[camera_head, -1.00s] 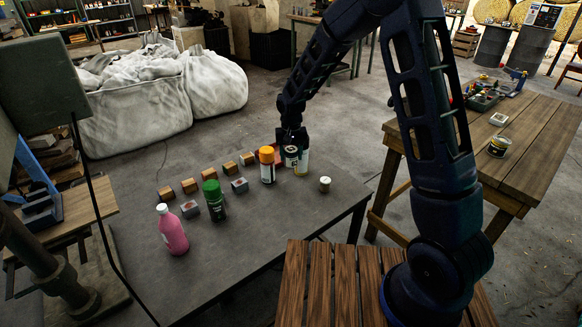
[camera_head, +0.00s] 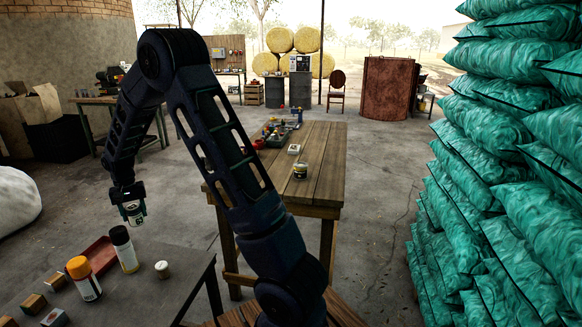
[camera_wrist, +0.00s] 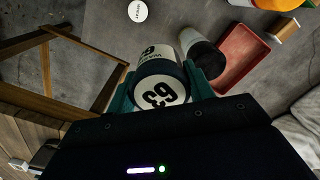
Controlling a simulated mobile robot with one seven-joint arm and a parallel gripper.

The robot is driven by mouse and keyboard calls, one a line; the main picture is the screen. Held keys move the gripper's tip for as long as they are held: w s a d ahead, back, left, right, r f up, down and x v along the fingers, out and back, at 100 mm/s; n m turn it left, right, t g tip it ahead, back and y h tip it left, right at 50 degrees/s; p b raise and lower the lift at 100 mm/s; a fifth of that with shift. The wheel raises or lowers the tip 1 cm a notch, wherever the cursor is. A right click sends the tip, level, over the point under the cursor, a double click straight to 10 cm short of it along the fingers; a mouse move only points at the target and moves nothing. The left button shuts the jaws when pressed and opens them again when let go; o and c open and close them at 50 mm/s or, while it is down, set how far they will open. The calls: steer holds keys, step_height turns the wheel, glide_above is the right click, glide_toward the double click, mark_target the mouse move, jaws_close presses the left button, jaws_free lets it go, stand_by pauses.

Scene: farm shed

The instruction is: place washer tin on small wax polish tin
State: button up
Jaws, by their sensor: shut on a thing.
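My gripper (camera_head: 133,213) is shut on the washer tin (camera_head: 134,208), a white tin with a dark top end, above the dark table's far edge. In the wrist view the washer tin (camera_wrist: 160,88) shows a large "63" and part of the word "washer" between my two fingers. A small pale round tin (camera_head: 162,269) stands upright on the dark table, to the right of and below my gripper. A dark tin with a yellow band (camera_head: 300,169) stands on the wooden table.
A black-capped bottle (camera_head: 123,250), an orange-capped bottle (camera_head: 83,279) and a red tray (camera_head: 100,254) are close to my gripper on the dark table (camera_head: 150,302). The wooden table (camera_head: 318,150) also holds a small square item (camera_head: 293,149). Green sacks (camera_head: 500,200) are stacked at right.

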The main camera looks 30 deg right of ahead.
steer(key=w+d+r+m, duration=0.25)
steer(key=w+d, duration=0.25)
steer(key=d, duration=0.7)
steer(key=w+d+r+m, duration=0.2)
steer(key=w+d+r, duration=0.25)
steer(key=d, duration=0.75)
steer(key=w+d+r+m, duration=0.3)
steer(key=w+d, duration=0.3)
steer(key=d, duration=0.7)
step_height(320, 180, up, 12)
steer(key=m, duration=0.6)
glide_above(301, 165)
steer(key=f, duration=2)
steer(key=shift+w+d, duration=0.15)
steer(key=shift+w, duration=0.05)
steer(key=o, duration=0.7)
steer(key=shift+f, duration=0.1)
steer(key=o, duration=0.3)
